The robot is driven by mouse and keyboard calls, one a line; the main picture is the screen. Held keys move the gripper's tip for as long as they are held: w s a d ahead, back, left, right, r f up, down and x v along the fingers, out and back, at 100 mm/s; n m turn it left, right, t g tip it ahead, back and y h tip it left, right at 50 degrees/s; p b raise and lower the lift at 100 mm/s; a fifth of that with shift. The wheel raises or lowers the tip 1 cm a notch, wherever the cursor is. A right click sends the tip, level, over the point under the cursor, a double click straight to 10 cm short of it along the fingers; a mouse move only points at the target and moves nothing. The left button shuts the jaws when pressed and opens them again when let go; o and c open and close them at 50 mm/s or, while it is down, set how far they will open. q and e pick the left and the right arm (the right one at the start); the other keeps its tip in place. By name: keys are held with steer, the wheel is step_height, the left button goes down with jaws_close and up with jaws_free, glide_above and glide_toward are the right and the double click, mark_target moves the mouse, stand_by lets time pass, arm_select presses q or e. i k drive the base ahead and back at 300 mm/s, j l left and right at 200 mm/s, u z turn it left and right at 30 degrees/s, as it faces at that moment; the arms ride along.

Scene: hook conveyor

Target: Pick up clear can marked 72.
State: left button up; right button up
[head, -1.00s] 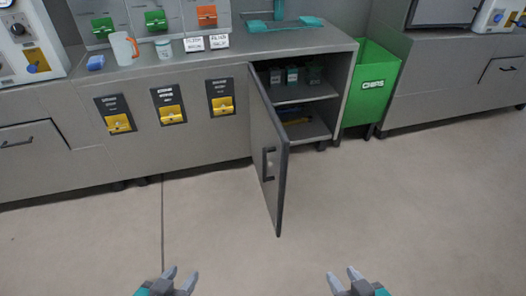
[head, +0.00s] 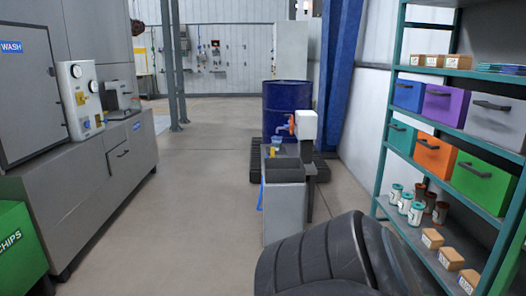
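Several small cans stand upright on a lower shelf of the green-framed rack at the right. The pale cans with teal tops include a left one (head: 395,194), a middle one (head: 405,203) and a front one (head: 416,214). Brown cans (head: 440,212) stand beside them. I cannot read any number on the cans, nor tell which is marked 72. Neither of my grippers is in view.
The rack (head: 388,120) holds coloured bins (head: 445,105) and small boxes (head: 449,258). Black tyres (head: 310,260) fill the bottom foreground. A grey sink stand (head: 284,205) and blue drum (head: 285,108) stand ahead. Floor (head: 185,215) is clear between the left cabinets (head: 90,185) and the stand.

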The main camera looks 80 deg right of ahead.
mark_target(276, 140)
steer(key=z, duration=2.55)
steer(key=i+l+u, duration=0.1)
steer(key=i+u, duration=0.35)
steer(key=i, duration=0.95)
steer(key=i+u, duration=0.25)
steer(key=i, duration=0.4)
steer(key=i+l+u, duration=0.1)
steer(key=i+u, duration=0.15)
steer(key=i, duration=0.4)
steer(key=i+u, duration=0.3)
steer(key=i, duration=1.05)
steer(key=i+z, duration=0.3)
steer(key=i, duration=0.35)
steer(key=i+j+z, duration=0.1)
steer(key=i+z, duration=0.2)
steer(key=i, duration=0.3)
steer(key=i+z, duration=0.35)
steer(key=i, duration=0.25)
steer(key=i+z, duration=0.4)
steer(key=i, duration=0.25)
